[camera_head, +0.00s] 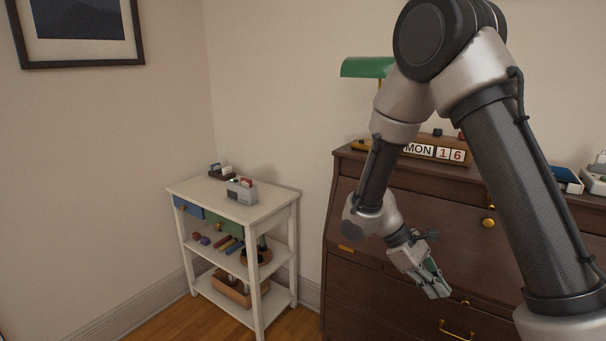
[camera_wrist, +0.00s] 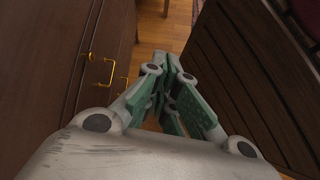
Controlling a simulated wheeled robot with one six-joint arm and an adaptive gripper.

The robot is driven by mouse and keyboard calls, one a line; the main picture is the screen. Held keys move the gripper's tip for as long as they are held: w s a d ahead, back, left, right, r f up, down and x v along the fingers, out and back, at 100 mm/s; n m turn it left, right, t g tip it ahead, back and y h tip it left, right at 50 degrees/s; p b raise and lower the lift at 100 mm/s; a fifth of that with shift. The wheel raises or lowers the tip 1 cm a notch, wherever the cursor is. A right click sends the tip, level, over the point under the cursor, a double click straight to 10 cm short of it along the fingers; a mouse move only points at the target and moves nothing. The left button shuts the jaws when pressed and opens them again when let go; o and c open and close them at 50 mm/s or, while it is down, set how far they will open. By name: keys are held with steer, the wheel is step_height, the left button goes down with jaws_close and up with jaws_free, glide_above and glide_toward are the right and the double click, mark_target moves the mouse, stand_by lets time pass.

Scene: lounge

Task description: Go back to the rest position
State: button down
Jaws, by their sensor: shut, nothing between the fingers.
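My gripper (camera_head: 434,284) hangs in front of the dark wooden bureau (camera_head: 353,212), pointing down and to the right in the head view. Its fingers are shut with nothing between them. In the wrist view my gripper (camera_wrist: 172,118) shows its green-padded fingers drawn together over the wooden floor. The bureau front (camera_wrist: 52,60) with brass handles is on the left of that view, apart from the fingers.
A white shelf unit (camera_head: 240,211) with small items stands left of the bureau. A wooden calendar block (camera_head: 432,153) and a green lamp (camera_head: 366,68) are on the bureau. A dark slatted piece (camera_wrist: 245,75) stands close on the right in the wrist view.

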steer(key=s+d+r+m+t+y, duration=0.2)
steer(key=s+r+m+t, duration=0.1)
steer(key=r, duration=0.5)
steer(key=s+d+r+m+t+y, duration=0.2)
steer(key=s+r+m+t+y, duration=0.1)
steer(key=s+r, duration=0.3)
steer(key=s+d+r+m+t+y, duration=0.1)
steer(key=s+r+m+t+y, duration=0.1)
steer(key=r, duration=0.7)
steer(key=s+m+t, duration=0.1)
steer(key=s, duration=0.1)
steer(key=shift+s+d+r+y, duration=0.3)
steer(key=shift+d, duration=0.1)
